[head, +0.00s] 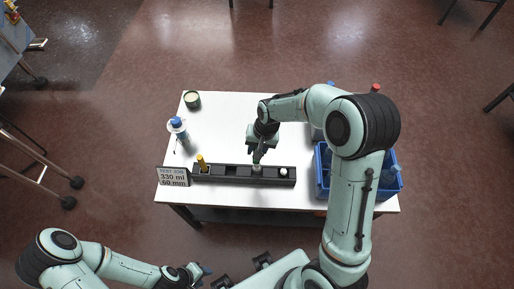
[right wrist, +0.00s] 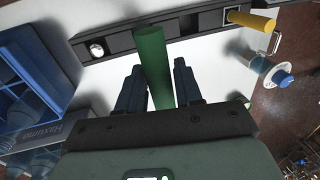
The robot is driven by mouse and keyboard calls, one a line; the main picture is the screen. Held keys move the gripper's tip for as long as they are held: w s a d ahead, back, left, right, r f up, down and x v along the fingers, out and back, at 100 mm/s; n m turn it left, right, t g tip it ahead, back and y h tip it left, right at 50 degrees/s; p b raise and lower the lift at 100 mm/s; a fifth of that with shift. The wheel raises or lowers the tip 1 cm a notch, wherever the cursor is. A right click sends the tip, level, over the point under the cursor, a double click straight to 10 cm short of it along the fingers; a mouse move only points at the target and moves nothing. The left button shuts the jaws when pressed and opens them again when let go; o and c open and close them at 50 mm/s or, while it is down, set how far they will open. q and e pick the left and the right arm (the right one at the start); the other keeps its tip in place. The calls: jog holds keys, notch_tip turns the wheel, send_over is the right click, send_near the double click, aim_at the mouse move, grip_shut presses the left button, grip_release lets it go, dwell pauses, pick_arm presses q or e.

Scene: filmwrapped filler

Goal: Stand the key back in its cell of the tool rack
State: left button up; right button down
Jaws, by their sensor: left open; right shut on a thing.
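The black tool rack (head: 231,180) lies along the front of the white table. A yellow piece (head: 201,161) stands at its left end and a round white piece (head: 284,171) shows at its right end. My right gripper (head: 257,157) is over the right half of the rack, shut on a green rod-like piece, which I take for the key (right wrist: 153,60). The key's far end overlaps the rack (right wrist: 130,40) in the right wrist view; I cannot tell whether it is inside a cell. My left gripper (head: 203,272) is open and empty, low in front of the table.
A sign (head: 173,177) stands left of the rack. A blue crate (head: 322,175) with bottles is at right, partly behind my right arm. The table's middle left is clear.

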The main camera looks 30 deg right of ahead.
pick_arm(q)
jog(key=shift+s+f+b, duration=0.4)
jog(key=shift+f+b, duration=0.25)
jog(key=shift+f, duration=0.1)
jog(key=shift+s+f+b, duration=0.45)
jog(key=shift+f+b, duration=0.15)
jog(key=shift+f, duration=0.2)
jog(key=shift+s+f+b, duration=0.4)
jog(key=shift+f+b, duration=0.25)
jog(key=shift+f, duration=0.1)
pick_arm(e)
send_over(257, 168)
jog(key=shift+w+f, duration=0.2)
jog(key=shift+f, duration=2.85)
jog(key=c, duration=0.7)
grip_release()
jog(key=shift+o, duration=0.2)
pick_arm(q)
jog(key=shift+w+r+p, duration=0.3)
jog(key=shift+r+p, duration=0.3)
jog(key=shift+r, duration=0.1)
pick_arm(e)
notch_tip(257, 168, up, 13)
jog(key=s+d, duration=0.1)
jog(key=d, duration=0.1)
jog(key=shift+s+d, duration=0.15)
pick_arm(q)
jog(key=shift+s, duration=0.1)
